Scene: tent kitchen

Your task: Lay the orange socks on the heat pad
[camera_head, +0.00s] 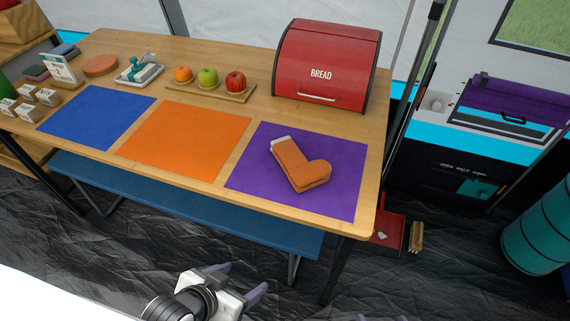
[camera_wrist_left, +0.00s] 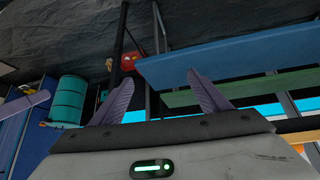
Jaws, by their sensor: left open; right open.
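The orange socks (camera_head: 298,168) lie as a folded pair on the purple mat (camera_head: 343,199) at the right of the wooden table. An orange mat (camera_head: 186,141) and a blue mat (camera_head: 97,117) lie to its left, both bare. No label shows which surface is the heat pad.
A red bread box (camera_head: 328,65) and a board with fruit (camera_head: 242,94) stand behind the mats. A blue bench (camera_head: 180,202) runs along the table's front. A teal barrel (camera_head: 538,228) and a red dustpan (camera_head: 388,232) are on the right.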

